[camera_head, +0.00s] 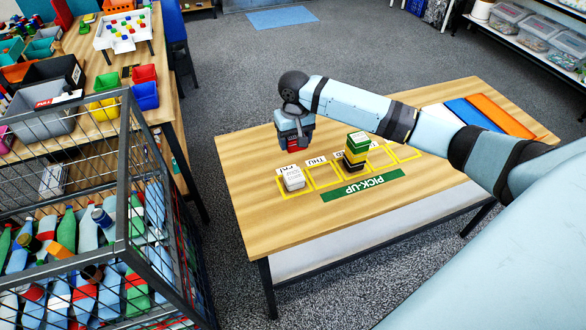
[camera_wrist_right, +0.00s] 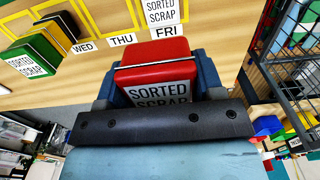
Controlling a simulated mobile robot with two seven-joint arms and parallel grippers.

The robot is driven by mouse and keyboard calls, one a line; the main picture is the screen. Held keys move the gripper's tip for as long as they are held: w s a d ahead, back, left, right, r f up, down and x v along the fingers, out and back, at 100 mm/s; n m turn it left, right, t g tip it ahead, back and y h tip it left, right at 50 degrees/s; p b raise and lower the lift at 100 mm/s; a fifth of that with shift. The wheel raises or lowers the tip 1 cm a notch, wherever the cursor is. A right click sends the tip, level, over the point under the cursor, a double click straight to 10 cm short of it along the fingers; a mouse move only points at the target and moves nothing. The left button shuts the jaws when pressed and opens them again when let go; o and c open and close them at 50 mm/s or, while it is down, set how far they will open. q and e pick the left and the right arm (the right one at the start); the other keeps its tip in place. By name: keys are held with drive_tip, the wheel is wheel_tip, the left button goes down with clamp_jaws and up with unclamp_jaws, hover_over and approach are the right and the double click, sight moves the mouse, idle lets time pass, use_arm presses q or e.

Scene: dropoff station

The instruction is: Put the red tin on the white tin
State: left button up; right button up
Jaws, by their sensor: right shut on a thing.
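My right gripper (camera_head: 295,137) is shut on the red tin (camera_head: 293,148) and holds it above the table. The red tin shows between the fingers in the right wrist view (camera_wrist_right: 155,70), with a "SORTED SCRAP" label facing the camera. The white tin (camera_head: 293,179) sits in the yellow-outlined square by the FRI label. The red tin appears just behind and above it in the head view, apart from it. The white tin shows at the top edge of the right wrist view (camera_wrist_right: 165,13), partly cut off. My left gripper is not in view.
A stack of green (camera_head: 357,140), yellow and black tins stands on the table (camera_head: 250,220) to the right of the white tin. A green PICK-UP strip (camera_head: 362,185) lies in front. A wire cage of bottles (camera_head: 120,190) stands at the left.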

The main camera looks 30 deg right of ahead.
sight(294, 175)
wheel_tip(294, 175, down, 12)
drive_tip(key=shift+a+f+p, duration=0.1)
drive_tip(key=shift+p, duration=0.2)
drive_tip(key=shift+f, duration=0.15)
drive_tip(key=o, duration=1.1)
drive_tip(key=shift+c, duration=0.2)
